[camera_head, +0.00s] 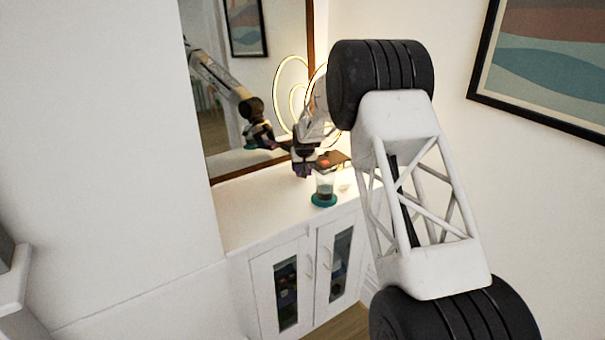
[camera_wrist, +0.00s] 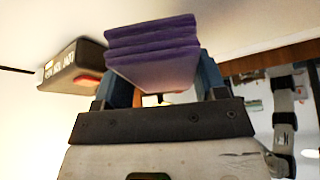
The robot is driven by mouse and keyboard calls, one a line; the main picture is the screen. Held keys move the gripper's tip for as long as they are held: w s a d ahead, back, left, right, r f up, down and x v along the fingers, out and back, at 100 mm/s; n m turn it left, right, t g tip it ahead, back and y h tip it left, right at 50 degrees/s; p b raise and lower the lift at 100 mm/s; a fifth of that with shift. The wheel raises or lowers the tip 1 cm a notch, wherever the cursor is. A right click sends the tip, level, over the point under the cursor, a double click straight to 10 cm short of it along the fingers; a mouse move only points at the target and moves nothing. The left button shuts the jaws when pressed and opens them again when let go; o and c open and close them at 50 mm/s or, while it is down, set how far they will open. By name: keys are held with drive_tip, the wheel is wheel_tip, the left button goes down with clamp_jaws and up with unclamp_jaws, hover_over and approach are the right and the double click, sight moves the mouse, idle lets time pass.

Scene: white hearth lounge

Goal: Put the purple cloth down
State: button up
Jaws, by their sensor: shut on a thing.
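The purple cloth (camera_wrist: 152,50) is a folded, layered block in the wrist view. My gripper (camera_wrist: 162,82) is shut on it, with one blue-grey finger at each side. In the head view the cloth (camera_head: 303,171) is a small purple patch below my gripper (camera_head: 303,158), over the white cabinet top (camera_head: 255,210) near the mirror. I cannot tell whether the cloth touches the cabinet top. My arm hides part of the cabinet's right side.
A glass (camera_head: 325,184) stands on a teal coaster (camera_head: 323,200) just right of the cloth. A mirror (camera_head: 280,70) backs the cabinet. The cabinet top's left is clear.

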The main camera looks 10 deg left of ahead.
drive_tip(key=shift+f, duration=1.7)
drive_tip(key=shift+f, duration=0.1)
drive_tip(key=o, duration=1)
drive_tip(key=shift+r, duration=0.2)
drive_tip(key=v, duration=0.9)
drive_tip(key=shift+s+r, duration=0.15)
drive_tip(key=shift+r, duration=0.15)
drive_tip(key=shift+v, duration=1.1)
drive_tip(key=shift+d, duration=0.1)
